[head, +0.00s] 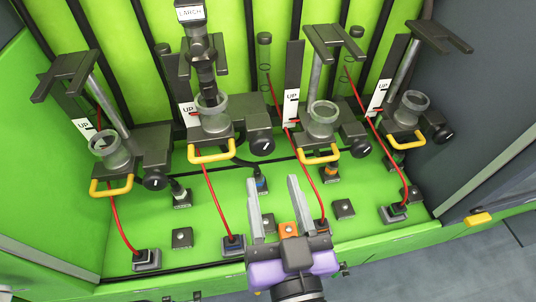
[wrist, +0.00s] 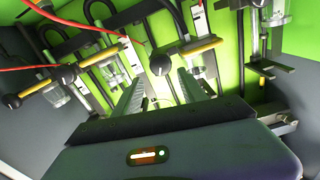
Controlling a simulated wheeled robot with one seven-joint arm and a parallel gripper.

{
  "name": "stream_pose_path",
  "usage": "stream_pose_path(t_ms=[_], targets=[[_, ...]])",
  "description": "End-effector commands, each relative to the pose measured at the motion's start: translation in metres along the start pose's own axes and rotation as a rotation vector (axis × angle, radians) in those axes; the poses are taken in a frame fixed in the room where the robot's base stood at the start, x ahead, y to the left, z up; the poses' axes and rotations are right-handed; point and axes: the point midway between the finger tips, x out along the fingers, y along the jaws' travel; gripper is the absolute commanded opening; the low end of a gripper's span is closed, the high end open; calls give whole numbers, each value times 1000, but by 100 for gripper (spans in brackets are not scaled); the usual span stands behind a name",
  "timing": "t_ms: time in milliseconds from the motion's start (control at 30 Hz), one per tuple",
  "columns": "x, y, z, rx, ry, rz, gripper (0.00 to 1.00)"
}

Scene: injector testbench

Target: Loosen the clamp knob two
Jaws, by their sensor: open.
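Several black round clamp knobs stand in a row at the clamp stations in the head view. The second from the left (head: 262,146) is beside the station holding an injector, and I take it as clamp knob two. The labels in view do not number the knobs. My gripper (head: 274,181) is open and empty, its two grey fingers pointing up the picture, short of that knob and apart from it. In the wrist view a black knob (wrist: 160,65) shows ahead, between the open fingers (wrist: 159,84), with a gap to them.
Clear cups with yellow handles (head: 212,155) sit near the knobs. A dark injector (head: 203,62) stands over the second cup. Red cables (head: 217,205) run to connectors on the green bench floor around my gripper. Grey side walls (head: 480,90) bound the right.

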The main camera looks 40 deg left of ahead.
Motion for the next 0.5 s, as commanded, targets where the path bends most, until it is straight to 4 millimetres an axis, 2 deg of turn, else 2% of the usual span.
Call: stream_pose_path(t_ms=[500], targets=[[67,0,-2,0,1,-1,49]])
